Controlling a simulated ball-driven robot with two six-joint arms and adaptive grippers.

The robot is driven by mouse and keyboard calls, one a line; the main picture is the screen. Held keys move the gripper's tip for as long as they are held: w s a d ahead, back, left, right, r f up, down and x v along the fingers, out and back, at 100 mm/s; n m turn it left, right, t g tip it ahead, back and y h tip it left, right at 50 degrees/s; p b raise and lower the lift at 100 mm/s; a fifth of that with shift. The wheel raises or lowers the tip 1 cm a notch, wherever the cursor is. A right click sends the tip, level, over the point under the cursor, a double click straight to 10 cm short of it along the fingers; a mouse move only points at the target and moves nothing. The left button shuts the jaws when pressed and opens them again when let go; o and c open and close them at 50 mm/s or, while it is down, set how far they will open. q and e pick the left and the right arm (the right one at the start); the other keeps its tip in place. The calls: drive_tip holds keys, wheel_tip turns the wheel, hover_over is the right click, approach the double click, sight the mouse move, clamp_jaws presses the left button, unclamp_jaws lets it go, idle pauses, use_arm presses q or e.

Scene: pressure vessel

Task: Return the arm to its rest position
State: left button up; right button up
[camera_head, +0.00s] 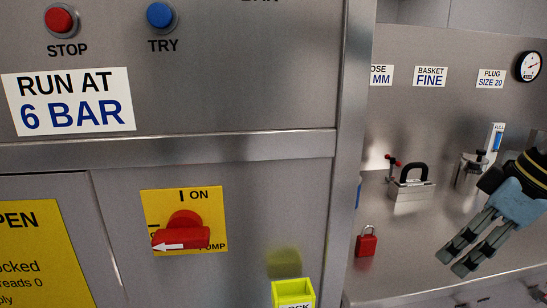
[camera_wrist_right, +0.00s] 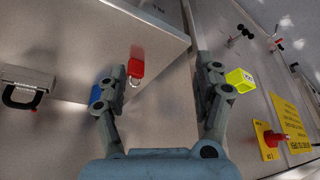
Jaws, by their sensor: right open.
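My right gripper (camera_head: 453,263) hangs at the right of the head view, its two grey fingers pointing down and to the left, over the steel counter. It is open, with nothing held between the fingers. In the right wrist view the fingers (camera_wrist_right: 160,75) stand wide apart, and a red padlock (camera_wrist_right: 136,67) shows in the gap beyond them. In the head view the same padlock (camera_head: 366,241) stands left of the gripper, apart from it. My left gripper is in neither view.
A steel panel carries a red rotary switch (camera_head: 181,231) on a yellow plate and an open-topped yellow box (camera_head: 293,291). A black-handled metal block (camera_head: 410,185) and a lidded steel pot (camera_head: 470,168) stand on the counter. A gauge (camera_head: 528,66) is on the back wall.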

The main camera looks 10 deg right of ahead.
drive_tip(key=s+a+f+m+h, duration=0.3)
drive_tip(key=s+a+f+m, duration=0.2)
drive_tip(key=s+a+f, duration=0.75)
drive_tip(key=s+d+f+g+b, duration=0.1)
drive_tip(key=s+d+f+b, duration=0.1)
drive_tip(key=f, duration=1.1)
drive_tip(key=s+d+f+g+b, duration=0.1)
drive_tip(key=d+f, duration=0.1)
drive_tip(key=f, duration=1.2)
drive_tip(key=s+d+f+g+b, duration=0.1)
drive_tip(key=s+f+b, duration=0.2)
drive_tip(key=s+f, duration=1.5)
drive_tip(key=shift+s+d+f, duration=0.25)
drive_tip(key=shift+s+f, duration=0.15)
drive_tip(key=shift+f, duration=0.3)
